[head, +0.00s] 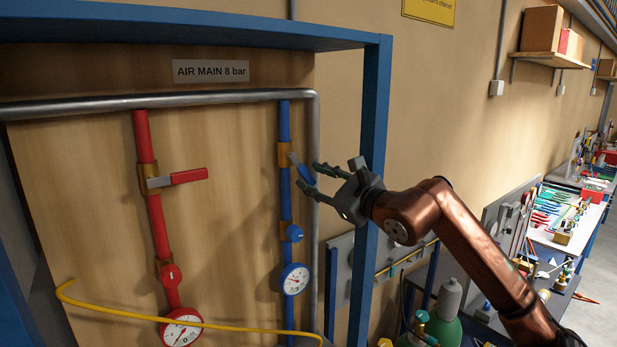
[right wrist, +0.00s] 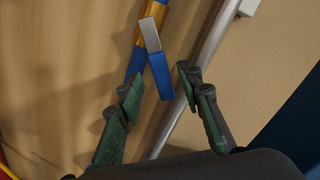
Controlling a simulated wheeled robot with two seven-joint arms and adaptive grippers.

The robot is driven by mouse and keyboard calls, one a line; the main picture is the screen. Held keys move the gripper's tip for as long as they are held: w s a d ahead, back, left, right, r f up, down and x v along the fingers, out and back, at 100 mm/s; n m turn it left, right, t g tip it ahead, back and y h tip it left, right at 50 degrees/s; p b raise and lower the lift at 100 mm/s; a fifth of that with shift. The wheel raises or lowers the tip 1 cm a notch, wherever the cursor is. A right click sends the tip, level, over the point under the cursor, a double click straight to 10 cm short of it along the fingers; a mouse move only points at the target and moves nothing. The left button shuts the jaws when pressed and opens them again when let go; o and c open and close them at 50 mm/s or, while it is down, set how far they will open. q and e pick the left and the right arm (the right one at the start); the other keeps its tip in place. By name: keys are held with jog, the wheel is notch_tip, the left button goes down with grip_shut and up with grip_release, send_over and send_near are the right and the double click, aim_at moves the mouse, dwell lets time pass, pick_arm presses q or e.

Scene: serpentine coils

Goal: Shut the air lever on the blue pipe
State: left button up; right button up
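The blue pipe (head: 285,213) runs vertically down the wooden panel. Its brass valve (head: 284,155) carries the air lever (head: 306,174), grey metal with a blue grip. The lever slants down and to the right, at an angle to the pipe. In the right wrist view the lever's blue grip (right wrist: 160,76) shows between the fingers. My right gripper (head: 308,178) is open at the lever's free end, one finger on either side in the picture. I cannot tell whether either finger touches it. My left gripper is not in view.
A red pipe (head: 159,232) with a red lever (head: 188,176) stands to the left. A yellow hose (head: 190,322) crosses low in front. A blue frame post (head: 374,120) stands right of the panel, behind my right wrist.

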jog(key=v, duration=1)
jog(key=shift+c, duration=0.3)
